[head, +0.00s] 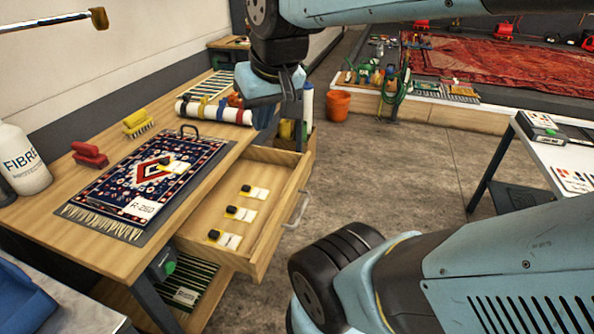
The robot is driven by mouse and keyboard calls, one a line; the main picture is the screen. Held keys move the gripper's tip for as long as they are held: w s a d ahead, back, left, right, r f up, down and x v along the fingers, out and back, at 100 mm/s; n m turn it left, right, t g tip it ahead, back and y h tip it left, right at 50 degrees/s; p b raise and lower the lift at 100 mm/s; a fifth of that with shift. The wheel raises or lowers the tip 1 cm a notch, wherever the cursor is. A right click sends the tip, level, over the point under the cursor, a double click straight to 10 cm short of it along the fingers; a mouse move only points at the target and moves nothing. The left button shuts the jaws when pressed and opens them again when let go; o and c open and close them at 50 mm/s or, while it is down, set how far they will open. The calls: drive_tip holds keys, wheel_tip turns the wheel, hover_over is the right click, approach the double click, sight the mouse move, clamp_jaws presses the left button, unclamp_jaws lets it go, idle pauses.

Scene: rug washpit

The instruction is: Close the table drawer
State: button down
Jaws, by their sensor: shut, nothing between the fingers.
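The wooden table drawer (278,226) is pulled out from the right side of the wooden table (42,218). Its grey metal handle (297,209) is on the outer front panel. Three small black-and-yellow items with white tags (238,213) lie on the drawer floor. My gripper (264,118) hangs down near the far end of the drawer, to the left of the drawer front in the picture. It is shut and empty. Its tips are small and partly dark against the background, so I cannot tell their exact height or whether they touch anything.
An orange bucket (338,106) and a white table (566,150) stand beyond.

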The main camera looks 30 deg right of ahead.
drive_tip(key=w+d+f+m+g+y, duration=0.2)
drive_tip(key=w+d+f+m+y, duration=0.2)
drive_tip(key=w+d+f+m, duration=0.35)
drive_tip(key=w+d+f+m+g+y, duration=0.2)
drive_tip(key=w+d+f+m+y, duration=0.3)
drive_tip(key=d+f, duration=0.5)
drive_tip(key=w+d+f+m+t+y, duration=0.1)
drive_tip(key=d+f+m+t+y, duration=0.25)
drive_tip(key=d+f+m, duration=0.5)
drive_tip(key=m+t+h, duration=0.2)
drive_tip(key=m+t, duration=0.5)
drive_tip(key=t, duration=0.3)
approach(305, 176)
drive_tip(key=shift+g+y, duration=0.25)
drive_tip(key=x, duration=0.6)
drive_tip(key=shift+w+a+r, duration=0.2)
drive_tip(key=shift+w, duration=0.15)
